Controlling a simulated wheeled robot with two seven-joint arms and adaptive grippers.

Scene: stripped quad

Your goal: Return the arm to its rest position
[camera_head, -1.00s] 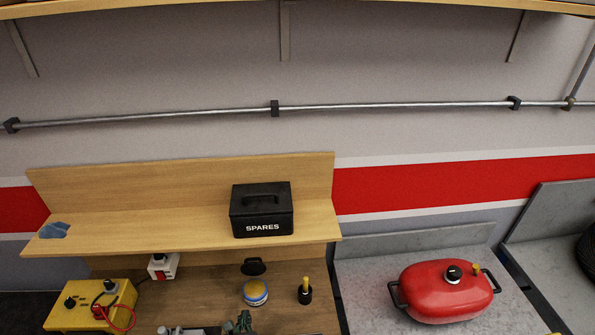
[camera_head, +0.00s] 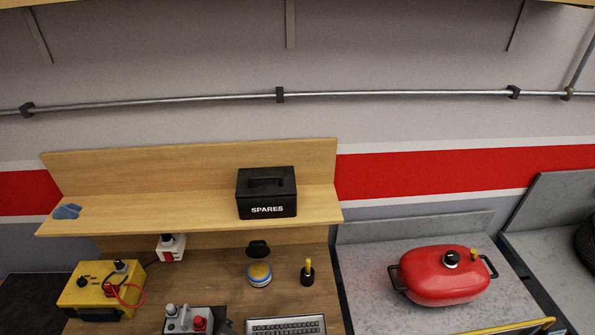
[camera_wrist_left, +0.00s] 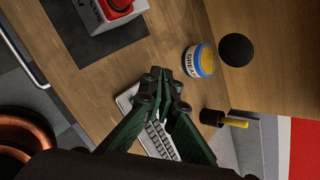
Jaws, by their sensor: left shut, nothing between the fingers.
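My left gripper (camera_wrist_left: 163,76) shows in the left wrist view with its dark green fingers together and nothing between them. It is above the wooden bench (camera_wrist_left: 125,75), near a blue and yellow grease tin (camera_wrist_left: 199,62). My left arm is otherwise out of the head view. My right gripper is in neither view.
A yellow box (camera_head: 98,292), a grey box with buttons (camera_head: 185,320), the tin (camera_head: 259,275) and a yellow-handled tool (camera_head: 308,272) stand on the bench. A wooden shelf (camera_head: 150,212) holds a black SPARES box (camera_head: 266,196). A red tank (camera_head: 445,277) is right.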

